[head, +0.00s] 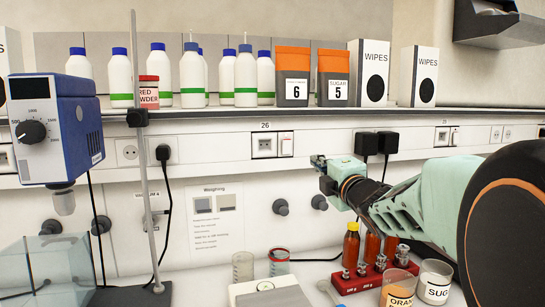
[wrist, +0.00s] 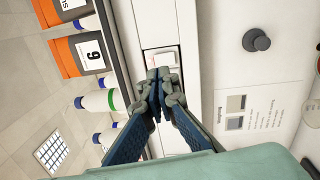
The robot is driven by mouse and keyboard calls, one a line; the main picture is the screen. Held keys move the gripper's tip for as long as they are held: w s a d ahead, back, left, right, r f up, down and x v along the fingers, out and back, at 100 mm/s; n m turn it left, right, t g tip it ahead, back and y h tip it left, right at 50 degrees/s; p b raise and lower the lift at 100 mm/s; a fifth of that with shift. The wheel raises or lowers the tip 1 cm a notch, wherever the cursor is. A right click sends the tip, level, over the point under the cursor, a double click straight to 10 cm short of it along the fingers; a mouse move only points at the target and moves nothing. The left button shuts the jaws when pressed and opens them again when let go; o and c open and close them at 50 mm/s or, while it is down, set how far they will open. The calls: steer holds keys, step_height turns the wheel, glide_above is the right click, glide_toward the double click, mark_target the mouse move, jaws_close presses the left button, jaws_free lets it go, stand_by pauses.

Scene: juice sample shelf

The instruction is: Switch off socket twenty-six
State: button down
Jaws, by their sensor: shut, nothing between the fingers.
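Socket twenty-six (head: 264,146) is on the white wall rail under the shelf, below a small "26" label (head: 265,125). Its white rocker switch (head: 286,146) is at its right side. The switch also shows in the wrist view (wrist: 162,57), just above the fingertips. My gripper (head: 318,161) is shut and empty, to the right of and slightly below the switch in the head view. In the wrist view my gripper (wrist: 158,76) points at the panel and hides the socket part. Contact with the switch and the rocker's position cannot be told.
Shelf (head: 220,113) above holds bottles and boxes. Amber bottles in a red rack (head: 375,278) stand below my arm. A stand rod (head: 142,190) is at left.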

mark_target(288, 144)
steer(key=shift+w+a+f+m+t+y+b, duration=0.1)
steer(key=shift+a+m+t+y+b, duration=0.1)
steer(key=shift+a, duration=0.3)
steer(key=shift+a+f+m+t+y+b, duration=0.1)
steer(key=shift+a+m+y, duration=0.1)
steer(key=shift+a, duration=0.25)
steer(key=p+x, duration=0.3)
steer(key=x, duration=1.1)
steer(key=shift+p, duration=0.3)
steer(key=r+g+p, duration=0.1)
steer(key=p, duration=0.2)
steer(key=shift+w, duration=0.35)
steer(key=shift+f+b, duration=0.35)
steer(key=shift+s, duration=0.2)
